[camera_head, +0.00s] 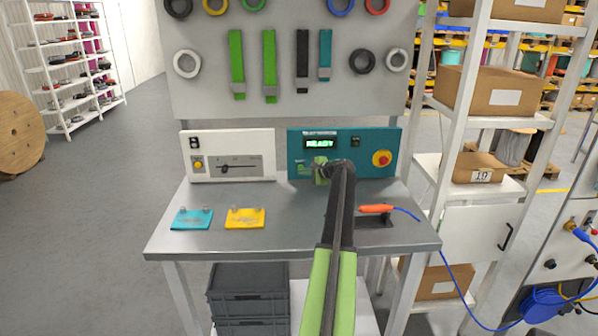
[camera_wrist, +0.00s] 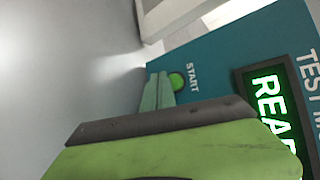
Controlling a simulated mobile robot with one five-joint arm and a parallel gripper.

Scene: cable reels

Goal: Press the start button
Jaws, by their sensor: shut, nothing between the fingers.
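The teal test panel (camera_head: 345,140) stands at the back of the grey bench, and its display (camera_head: 320,143) reads READY. In the wrist view the round green start button (camera_wrist: 177,81) sits on the panel (camera_wrist: 225,65) beside the word START. My gripper (camera_head: 320,171) is in front of the panel's lower left part, and in the wrist view its fingertips (camera_wrist: 158,90) are together, just left of the button. I cannot tell whether they touch it. In the head view my gripper and arm cover much of that part of the panel, and the button is not clear there.
A red button on yellow (camera_head: 382,158) is on the panel's right. A white control box (camera_head: 228,155) stands to the left. A pegboard (camera_head: 285,108) rises behind.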

